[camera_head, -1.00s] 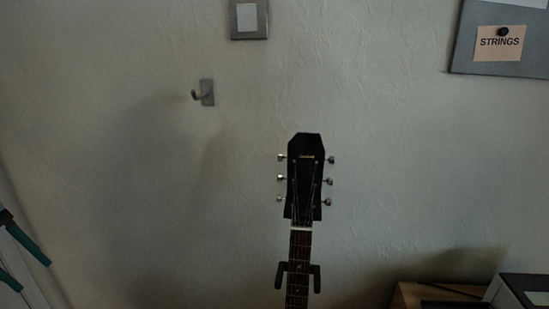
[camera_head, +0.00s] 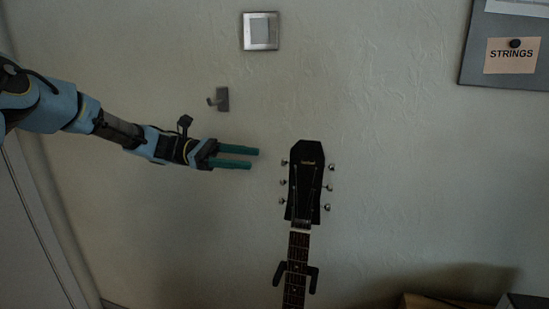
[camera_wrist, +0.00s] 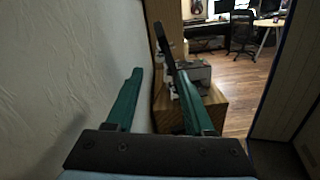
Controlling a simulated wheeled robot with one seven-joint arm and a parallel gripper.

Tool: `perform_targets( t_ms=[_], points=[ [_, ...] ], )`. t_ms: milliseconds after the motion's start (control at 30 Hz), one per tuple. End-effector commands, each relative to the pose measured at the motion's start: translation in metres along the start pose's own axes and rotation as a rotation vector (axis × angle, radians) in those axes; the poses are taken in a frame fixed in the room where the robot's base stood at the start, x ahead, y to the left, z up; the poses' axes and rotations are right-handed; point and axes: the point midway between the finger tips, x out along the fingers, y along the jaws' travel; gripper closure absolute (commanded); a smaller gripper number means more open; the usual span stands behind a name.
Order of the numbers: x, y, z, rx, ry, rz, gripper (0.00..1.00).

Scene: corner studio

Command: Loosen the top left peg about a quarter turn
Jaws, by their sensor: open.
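The guitar's dark headstock (camera_head: 307,180) stands upright against the wall in the head view, with three pegs on each side. The top left peg (camera_head: 284,163) is a small silver knob at the headstock's upper left. My gripper (camera_head: 255,158) is open and empty, its two green fingers pointing right, a short gap to the left of that peg. In the wrist view the fingers (camera_wrist: 158,88) are spread, and the headstock (camera_wrist: 164,42) shows edge-on, dark, beyond and between them. The pegs are hard to make out there.
A hanger (camera_head: 312,278) holds the guitar neck. A wall hook (camera_head: 220,100) is above my gripper, and a switch plate (camera_head: 260,31) is higher up. A board with a STRINGS note (camera_head: 512,55) hangs at upper right. A wooden cabinet (camera_wrist: 210,107) stands beyond the fingers.

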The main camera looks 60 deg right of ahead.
Motion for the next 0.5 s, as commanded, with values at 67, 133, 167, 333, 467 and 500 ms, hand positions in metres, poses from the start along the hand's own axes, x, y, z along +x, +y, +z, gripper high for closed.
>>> perform_targets(
  t_ms=[67, 133, 167, 333, 467, 500],
  points=[
    [0.017, 0.0, 0.004, -0.002, -0.001, -0.003, 0.47],
    [0.03, 0.0, 0.003, -0.002, 0.001, -0.003, 0.47],
    [0.035, 0.0, 0.003, -0.002, 0.0, -0.003, 0.47],
    [0.059, 0.0, 0.002, -0.001, 0.002, -0.001, 0.47],
    [0.068, 0.0, 0.001, 0.001, 0.002, 0.0, 0.47],
    [0.07, 0.0, 0.001, 0.001, 0.002, 0.0, 0.47]
  ],
)
